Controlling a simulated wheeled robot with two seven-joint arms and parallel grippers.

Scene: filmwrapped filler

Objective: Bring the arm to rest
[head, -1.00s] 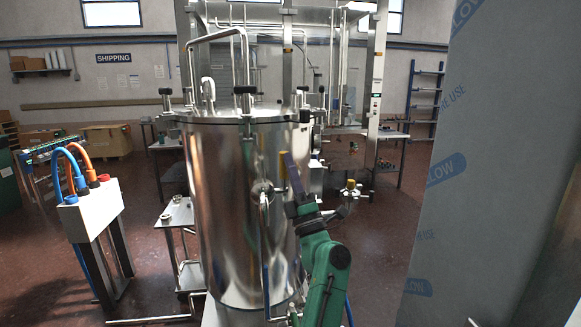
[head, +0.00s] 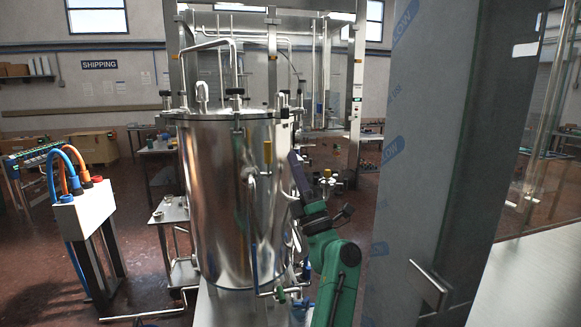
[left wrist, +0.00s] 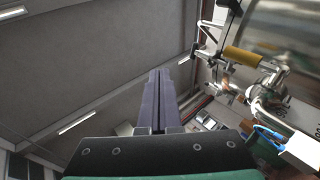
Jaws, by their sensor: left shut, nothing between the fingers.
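My left gripper (head: 296,165) is at the end of the green arm, in front of the right side of a large steel tank (head: 212,215). Its dark purple fingers point up and are shut together. In the left wrist view the same gripper (left wrist: 159,75) shows two parallel fingers side by side with nothing between them, the ceiling behind. A yellow-handled valve (left wrist: 243,56) on steel pipework is to the right of the fingers there, apart from them in the picture. My right gripper is in neither view.
A film-wrapped panel (head: 425,150) stands close on the right, with a handle (head: 430,285) low on its side. A white box with blue and orange hoses (head: 85,213) stands on legs at left. A small steel table (head: 171,211) is beside the tank. Red-brown floor lies open at left.

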